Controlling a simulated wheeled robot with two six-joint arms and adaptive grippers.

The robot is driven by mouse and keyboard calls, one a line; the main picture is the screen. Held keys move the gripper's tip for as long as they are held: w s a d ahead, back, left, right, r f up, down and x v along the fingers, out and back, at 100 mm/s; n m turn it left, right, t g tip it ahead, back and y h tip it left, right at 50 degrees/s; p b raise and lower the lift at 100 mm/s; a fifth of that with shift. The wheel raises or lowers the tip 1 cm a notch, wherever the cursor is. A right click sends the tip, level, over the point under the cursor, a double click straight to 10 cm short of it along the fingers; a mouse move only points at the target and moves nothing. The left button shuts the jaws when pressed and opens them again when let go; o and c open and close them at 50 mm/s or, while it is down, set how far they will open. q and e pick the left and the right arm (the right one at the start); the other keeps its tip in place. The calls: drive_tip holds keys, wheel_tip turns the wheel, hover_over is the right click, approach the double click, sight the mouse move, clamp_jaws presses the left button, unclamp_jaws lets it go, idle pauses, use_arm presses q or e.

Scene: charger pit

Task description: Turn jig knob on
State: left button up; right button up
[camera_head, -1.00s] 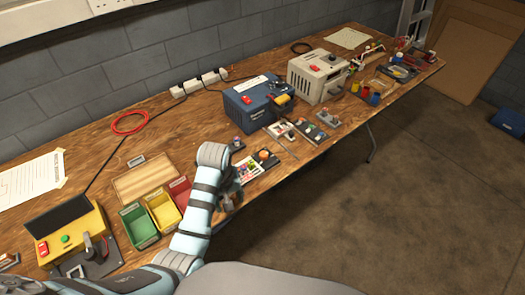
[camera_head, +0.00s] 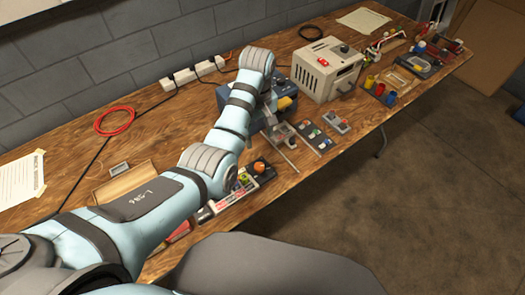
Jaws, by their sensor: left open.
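I cannot tell which control is the jig knob. A small grey panel with a knob (camera_head: 336,122) lies near the front edge of the bench, right of my left gripper. A dark panel with an orange knob (camera_head: 259,168) lies nearer, beside my left forearm. A beige box (camera_head: 322,72) with a red switch and a dark knob on top stands further right. My left gripper (camera_head: 282,137) is open, pointing down over the small panels in front of the blue box (camera_head: 286,88). The arm and wrist hide much of the blue box. My right gripper is out of view.
A small panel with coloured buttons (camera_head: 316,137) lies just right of the left gripper. Coloured pots (camera_head: 380,88) and tools stand at the bench's far right. A red cable ring (camera_head: 115,121) and a power strip (camera_head: 196,72) lie at the back. Bare wood shows at the back left.

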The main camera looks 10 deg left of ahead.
use_arm(q)
drive_tip(key=b, duration=0.3)
hover_over(259, 166)
drive_tip(key=f, duration=0.8)
drive_tip(key=shift+s+f, duration=0.15)
drive_tip(key=shift+s, duration=0.2)
drive_tip(key=f, duration=0.2)
drive_tip(key=w+f+b, duration=0.1)
drive_tip(key=f, duration=0.2)
drive_tip(key=shift+w, duration=0.1)
drive_tip(key=shift+s+r, duration=0.2)
drive_tip(key=shift+c, duration=1.2)
clamp_jaws()
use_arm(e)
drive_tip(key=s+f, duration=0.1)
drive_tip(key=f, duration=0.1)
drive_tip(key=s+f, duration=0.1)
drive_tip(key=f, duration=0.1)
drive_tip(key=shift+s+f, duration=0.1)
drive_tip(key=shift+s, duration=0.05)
